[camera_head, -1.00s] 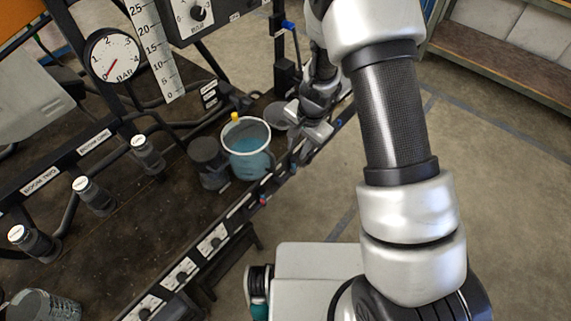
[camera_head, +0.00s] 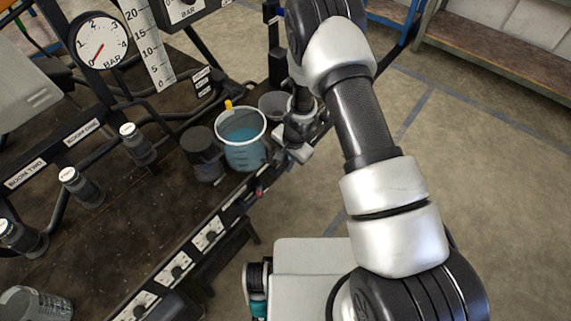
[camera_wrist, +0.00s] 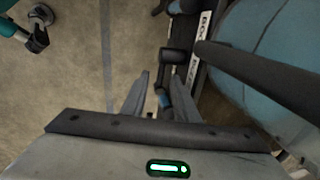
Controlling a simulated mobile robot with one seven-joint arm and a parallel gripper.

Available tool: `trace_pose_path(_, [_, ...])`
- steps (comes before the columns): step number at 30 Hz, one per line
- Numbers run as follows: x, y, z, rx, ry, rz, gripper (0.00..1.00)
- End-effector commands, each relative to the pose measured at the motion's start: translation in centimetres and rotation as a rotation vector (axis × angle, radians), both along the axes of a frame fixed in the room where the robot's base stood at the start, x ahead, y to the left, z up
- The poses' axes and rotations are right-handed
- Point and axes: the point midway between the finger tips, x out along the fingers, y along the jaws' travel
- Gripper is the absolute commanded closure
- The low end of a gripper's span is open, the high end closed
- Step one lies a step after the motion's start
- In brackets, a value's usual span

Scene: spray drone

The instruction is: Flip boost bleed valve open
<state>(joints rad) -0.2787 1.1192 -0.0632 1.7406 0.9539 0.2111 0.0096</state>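My gripper (camera_head: 291,151) hangs near the right end of the dark bench, beside the blue bucket, partly hidden by my own arm in the head view. In the wrist view its two grey fingers (camera_wrist: 158,76) stand apart. A black fitting (camera_wrist: 174,57) lies just beyond the fingertips, and a small blue piece (camera_wrist: 163,98) shows between the fingers. I cannot tell whether the fingers touch it. A white label strip (camera_wrist: 206,22) beginning with "BOO" runs beside the fitting. No blue valve lever shows clearly in the head view.
A bucket of blue liquid (camera_head: 241,138), a dark canister (camera_head: 203,154) and a grey bowl (camera_head: 273,104) stand on the bench. A pressure gauge (camera_head: 101,43) stands behind. A black tube (camera_wrist: 255,80) crosses close to the gripper's right. Open floor lies right of the bench.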

Motion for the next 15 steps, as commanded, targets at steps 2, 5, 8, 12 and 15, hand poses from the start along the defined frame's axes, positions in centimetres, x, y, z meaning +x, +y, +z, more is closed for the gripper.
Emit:
trace_pose_path(2, [0.06, 0.05, -0.39, 0.0, 0.0, 0.0, 0.73])
trace_pose_path(5, [0.07, 0.08, -0.5, 0.0, 0.0, 0.0, 0.73])
trace_pose_path(8, [0.07, 0.08, -0.48, 0.0, 0.0, 0.0, 0.73])
trace_pose_path(12, [0.06, 0.09, -0.47, 0.0, 0.0, 0.0, 0.83])
trace_pose_path(15, [0.06, 0.08, -0.46, 0.0, 0.0, 0.001, 1.0])
